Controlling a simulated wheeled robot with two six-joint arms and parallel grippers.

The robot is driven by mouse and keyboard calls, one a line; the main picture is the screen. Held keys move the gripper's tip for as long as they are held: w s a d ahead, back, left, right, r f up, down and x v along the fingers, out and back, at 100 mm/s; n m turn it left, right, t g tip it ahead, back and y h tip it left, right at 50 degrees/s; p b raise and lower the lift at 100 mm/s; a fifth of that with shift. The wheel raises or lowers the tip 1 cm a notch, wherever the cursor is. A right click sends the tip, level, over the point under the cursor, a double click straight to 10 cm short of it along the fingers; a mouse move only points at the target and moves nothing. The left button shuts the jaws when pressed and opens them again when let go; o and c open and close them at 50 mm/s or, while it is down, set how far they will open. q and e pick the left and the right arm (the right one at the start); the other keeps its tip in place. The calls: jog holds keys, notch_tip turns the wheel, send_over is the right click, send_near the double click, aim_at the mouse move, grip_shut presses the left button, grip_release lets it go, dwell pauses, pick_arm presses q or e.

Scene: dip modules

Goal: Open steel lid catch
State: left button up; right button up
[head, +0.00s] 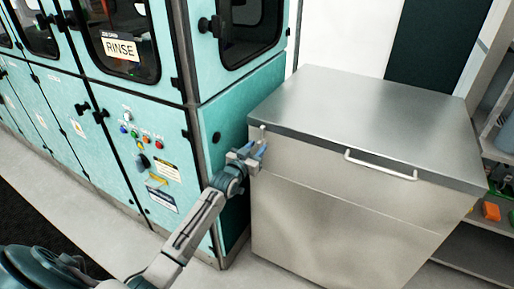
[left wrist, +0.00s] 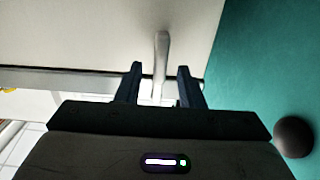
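A steel chest (head: 330,225) with a flat steel lid (head: 375,100) stands in the middle of the head view, its lid down. A small pale catch (head: 263,129) sits at the lid's front left corner. In the left wrist view the catch (left wrist: 161,50) is a slim, light lever. My left gripper (head: 256,152) is at that corner, just below the top of the catch. In the left wrist view the gripper (left wrist: 160,84) is open, with the catch's end between its fingers and gaps on both sides. My right gripper is not in view.
A pale bar handle (head: 381,166) runs along the lid's front. A teal rinse machine (head: 225,110) stands close on the left of the chest; a dark round knob (left wrist: 294,137) shows near the gripper in the left wrist view. Shelves (head: 475,245) stand at right.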

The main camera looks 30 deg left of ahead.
pick_arm(q)
jog(key=shift+w, duration=0.55)
grip_shut()
